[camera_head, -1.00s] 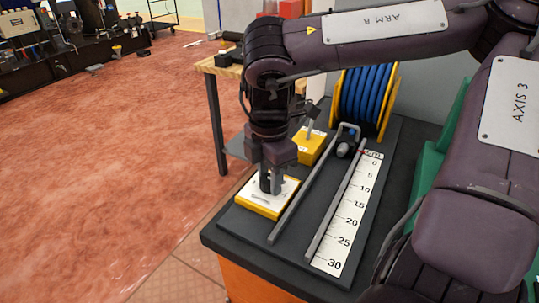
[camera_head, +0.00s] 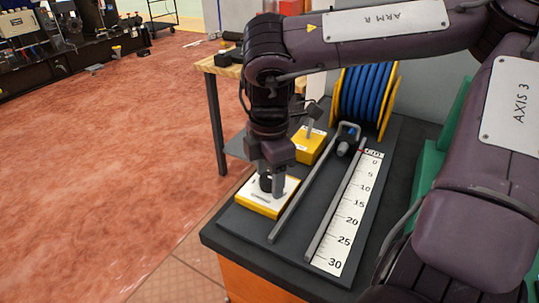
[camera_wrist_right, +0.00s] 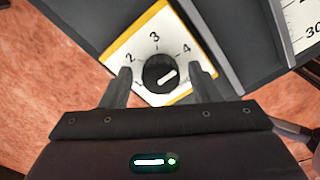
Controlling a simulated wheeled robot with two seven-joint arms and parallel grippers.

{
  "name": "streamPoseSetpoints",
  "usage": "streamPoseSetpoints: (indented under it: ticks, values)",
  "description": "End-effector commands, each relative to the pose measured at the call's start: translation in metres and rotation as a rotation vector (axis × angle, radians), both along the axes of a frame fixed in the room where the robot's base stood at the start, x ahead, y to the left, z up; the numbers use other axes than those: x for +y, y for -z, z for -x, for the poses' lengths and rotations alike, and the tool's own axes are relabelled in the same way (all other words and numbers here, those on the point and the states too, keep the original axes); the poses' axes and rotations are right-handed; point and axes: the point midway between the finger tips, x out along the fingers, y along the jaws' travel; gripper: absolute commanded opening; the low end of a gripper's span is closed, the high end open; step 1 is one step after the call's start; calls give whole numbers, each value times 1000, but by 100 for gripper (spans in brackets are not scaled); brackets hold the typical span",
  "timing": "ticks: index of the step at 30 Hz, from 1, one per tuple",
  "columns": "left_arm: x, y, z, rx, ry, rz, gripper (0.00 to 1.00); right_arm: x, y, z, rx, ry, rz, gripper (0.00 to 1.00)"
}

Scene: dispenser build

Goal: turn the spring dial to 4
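The spring dial is a black round knob (camera_wrist_right: 160,73) with a white pointer mark, on a white-faced yellow box (camera_head: 262,209). In the right wrist view the numbers 2, 3 and 4 show around it. The white mark points to the upper right, toward the side of the 4; I cannot tell if it lines up exactly. My right gripper (camera_head: 270,182) is just above the box, pointing down. Its fingers stand apart on either side of the knob, with visible gaps in the right wrist view (camera_wrist_right: 160,82). My left gripper is not in view.
A second yellow box (camera_head: 309,148) with a lever stands behind the dial box. A metal rail and a cm scale (camera_head: 351,213) run to its right. A blue hose reel (camera_head: 366,98) stands at the back. The dark bench's front edge (camera_head: 270,265) is close.

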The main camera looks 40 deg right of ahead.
Motion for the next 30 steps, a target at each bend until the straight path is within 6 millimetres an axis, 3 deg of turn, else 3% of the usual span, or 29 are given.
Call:
streamPoseSetpoints:
  ticks: [8, 14, 21, 30]
  values:
    - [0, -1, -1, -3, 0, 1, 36, 0, -1, 0, 1, -2, 0, 56]
    - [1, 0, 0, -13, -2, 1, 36, 0, -28, -1, -4, -1, 1, 56]
    - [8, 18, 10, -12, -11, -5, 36, 0, -66, 0, -2, 0, 2, 56]
    - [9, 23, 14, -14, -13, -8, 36, 0, -78, 0, 1, -1, 0, 56]
